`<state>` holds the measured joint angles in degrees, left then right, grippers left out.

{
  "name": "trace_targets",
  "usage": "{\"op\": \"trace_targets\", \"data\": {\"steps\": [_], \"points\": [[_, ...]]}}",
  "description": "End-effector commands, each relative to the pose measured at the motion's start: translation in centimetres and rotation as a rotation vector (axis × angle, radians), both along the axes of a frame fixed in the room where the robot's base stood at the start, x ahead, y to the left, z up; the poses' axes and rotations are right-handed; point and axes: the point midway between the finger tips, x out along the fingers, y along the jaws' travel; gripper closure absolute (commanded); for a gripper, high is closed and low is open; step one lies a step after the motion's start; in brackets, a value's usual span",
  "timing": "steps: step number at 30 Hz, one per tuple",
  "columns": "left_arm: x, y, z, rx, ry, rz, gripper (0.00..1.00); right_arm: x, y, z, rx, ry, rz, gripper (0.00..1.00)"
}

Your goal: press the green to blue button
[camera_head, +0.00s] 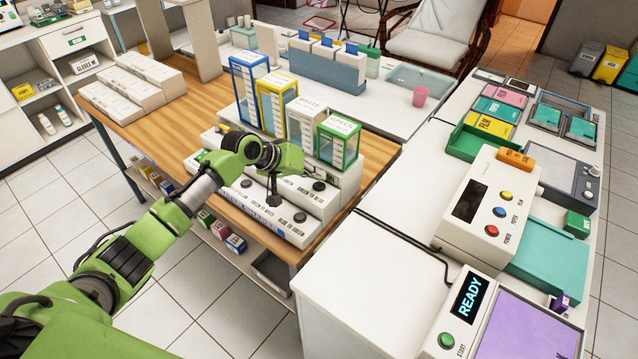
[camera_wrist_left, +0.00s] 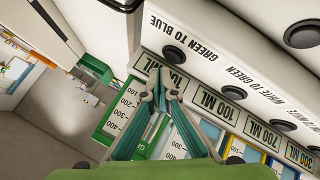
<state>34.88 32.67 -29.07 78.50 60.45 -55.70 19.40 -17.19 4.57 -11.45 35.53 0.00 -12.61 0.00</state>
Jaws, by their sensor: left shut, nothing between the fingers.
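The green to blue button (camera_wrist_left: 174,54) is a round black cap on the dispenser's white front, under its printed label, which shows upside down in the left wrist view. In the head view it appears as the black button at the right end of the upper step (camera_head: 319,186). My left gripper (camera_wrist_left: 160,78) is shut and empty, its tips just beside the button with a small apparent gap; contact cannot be told. In the head view the gripper (camera_head: 304,173) reaches over the dispenser, partly hiding its steps. My right gripper is not in view.
Blue, yellow, white and green framed tanks stand behind the steps; the green tank (camera_head: 338,143) is close to my gripper. Other black buttons (camera_head: 299,217) sit on the lower step. A white machine with a READY screen (camera_head: 468,298) stands at the lower right.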

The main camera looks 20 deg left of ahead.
Motion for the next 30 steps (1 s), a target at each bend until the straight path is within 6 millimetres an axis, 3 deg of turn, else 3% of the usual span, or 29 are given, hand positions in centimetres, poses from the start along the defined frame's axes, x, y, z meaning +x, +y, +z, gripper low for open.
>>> {"op": "trace_targets", "data": {"steps": [12,30], "points": [[0.0,0.0,4.6,0.001,0.000,-0.001,1.00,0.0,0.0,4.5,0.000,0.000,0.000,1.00],[0.0,0.0,4.6,0.000,0.000,0.000,1.00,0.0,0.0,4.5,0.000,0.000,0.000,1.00]]}}
